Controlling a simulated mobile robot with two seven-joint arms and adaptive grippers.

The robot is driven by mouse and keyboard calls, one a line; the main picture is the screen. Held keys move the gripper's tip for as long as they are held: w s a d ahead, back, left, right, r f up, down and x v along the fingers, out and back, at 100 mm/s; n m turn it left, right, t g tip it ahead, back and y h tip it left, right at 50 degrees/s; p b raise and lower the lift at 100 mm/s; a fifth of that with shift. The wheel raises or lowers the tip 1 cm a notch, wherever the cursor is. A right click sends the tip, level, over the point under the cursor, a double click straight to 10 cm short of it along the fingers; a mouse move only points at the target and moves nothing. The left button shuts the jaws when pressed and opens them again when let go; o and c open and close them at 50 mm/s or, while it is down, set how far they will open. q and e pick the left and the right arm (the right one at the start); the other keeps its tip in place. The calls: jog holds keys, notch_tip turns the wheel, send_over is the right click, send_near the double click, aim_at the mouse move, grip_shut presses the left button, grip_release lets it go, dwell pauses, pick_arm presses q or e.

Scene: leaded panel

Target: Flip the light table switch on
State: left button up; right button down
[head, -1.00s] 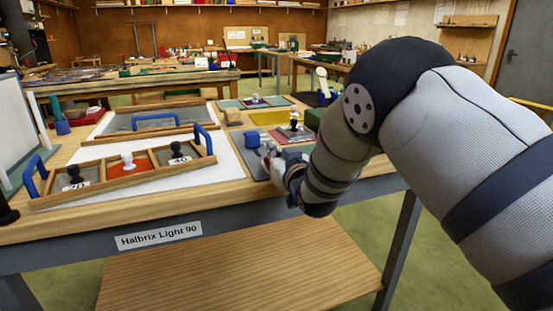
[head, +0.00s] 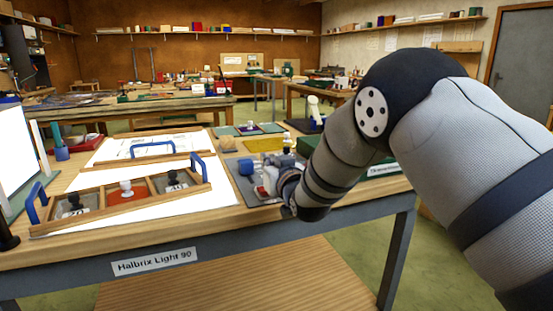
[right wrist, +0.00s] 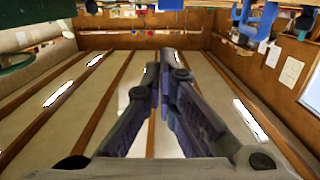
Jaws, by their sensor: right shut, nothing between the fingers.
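The light table's white surface (head: 150,212) glows bright, and a drawing shows on its lit back part. The front rail carries the label "Halbrix Light 90" (head: 153,262). I cannot make out the switch itself. My left gripper is not in view.
A wooden tray with blue handles (head: 153,193) holds black and white knobbed pieces on the table. A blue block (head: 246,167) is close to my right gripper. A yellow sheet (head: 264,145) and a green box (head: 375,166) lie beyond. A bright white panel (head: 14,145) stands at left.

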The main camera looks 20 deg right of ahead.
jog(key=s+r, duration=0.2)
jog(key=s, duration=0.4)
jog(key=shift+s+r+p, duration=0.2)
jog(key=shift+r+p, duration=0.15)
jog(key=shift+d, duration=0.15)
jog(key=s+d+f+g, duration=0.1)
jog(key=s+f+g, duration=0.2)
jog(key=s+f, duration=0.45)
jog(key=s+f+g, duration=0.3)
jog(key=s+f, duration=0.1)
jog(key=f, duration=0.7)
jog(key=s+d+f+g, duration=0.1)
jog(key=s+f+g, duration=0.1)
jog(key=s+f, duration=0.55)
jog(key=s+f+g, duration=0.3)
jog(key=s+f, duration=0.1)
jog(key=s, duration=0.7)
jog(key=s+f+g, duration=0.4)
jog(key=s, duration=0.8)
jog(key=s+f+g, duration=0.4)
jog(key=s, duration=0.7)
jog(key=shift+s+f+m, duration=0.15)
jog(key=shift+f+m, duration=0.1)
jog(key=shift+m, duration=0.15)
